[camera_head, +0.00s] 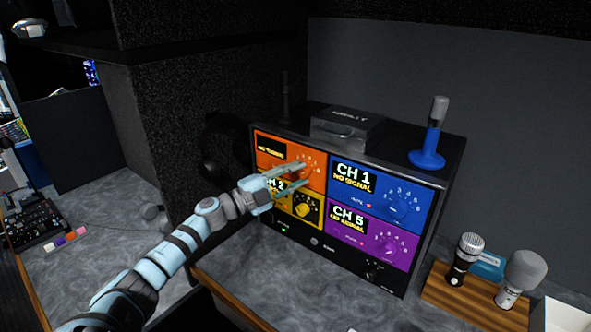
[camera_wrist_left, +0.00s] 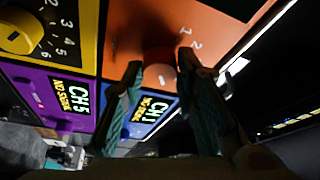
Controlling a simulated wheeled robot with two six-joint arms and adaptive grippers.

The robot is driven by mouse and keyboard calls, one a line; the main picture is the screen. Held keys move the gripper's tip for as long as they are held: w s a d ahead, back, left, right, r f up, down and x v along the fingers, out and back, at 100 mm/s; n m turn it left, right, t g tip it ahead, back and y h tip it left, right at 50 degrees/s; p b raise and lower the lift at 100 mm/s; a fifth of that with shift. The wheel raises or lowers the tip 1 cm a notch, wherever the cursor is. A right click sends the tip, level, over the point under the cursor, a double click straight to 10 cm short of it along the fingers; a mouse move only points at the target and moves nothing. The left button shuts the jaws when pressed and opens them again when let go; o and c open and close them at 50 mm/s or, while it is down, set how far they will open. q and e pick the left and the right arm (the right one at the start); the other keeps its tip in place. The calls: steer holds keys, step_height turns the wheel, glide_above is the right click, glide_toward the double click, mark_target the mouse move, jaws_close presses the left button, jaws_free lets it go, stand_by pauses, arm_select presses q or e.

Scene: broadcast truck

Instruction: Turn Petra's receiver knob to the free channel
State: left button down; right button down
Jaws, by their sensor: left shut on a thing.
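The receiver rack (camera_head: 323,243) has four coloured panels with numbered dials. My left gripper (camera_head: 304,176) is at the orange panel (camera_head: 264,157), shut on its orange knob (camera_wrist_left: 158,68), one finger on each side in the left wrist view. The orange panel's display is too small to read. The blue panel reads CH 1 NO SIGNAL, with a blue knob (camera_head: 397,208). The purple panel reads CH 5 NO SIGNAL, with a purple knob (camera_head: 386,244). The yellow panel's display is partly hidden by my gripper and shows CH 2; its yellow knob (camera_head: 302,210) is clear. I cannot tell which panel is Petra's.
A black box (camera_head: 347,127) and a blue-based microphone (camera_head: 429,140) stand on the rack. Two microphones (camera_head: 466,256) (camera_head: 520,279) stand in a wooden holder (camera_head: 445,292) at right. A mixer (camera_head: 35,223) lies at left. The counter before the rack is mostly clear.

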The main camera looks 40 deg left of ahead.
arm_select(q)
steer(key=shift+r+m+g+p, duration=0.15)
steer(key=shift+m+g+p, duration=0.45)
steer(key=shift+m+p, duration=0.7)
steer(key=shift+m, duration=0.5)
steer(key=c, duration=1.2)
jaws_free()
steer(key=shift+c, duration=0.2)
steer(key=v, duration=0.7)
steer(key=shift+s, duration=0.25)
steer(key=shift+a, duration=0.1)
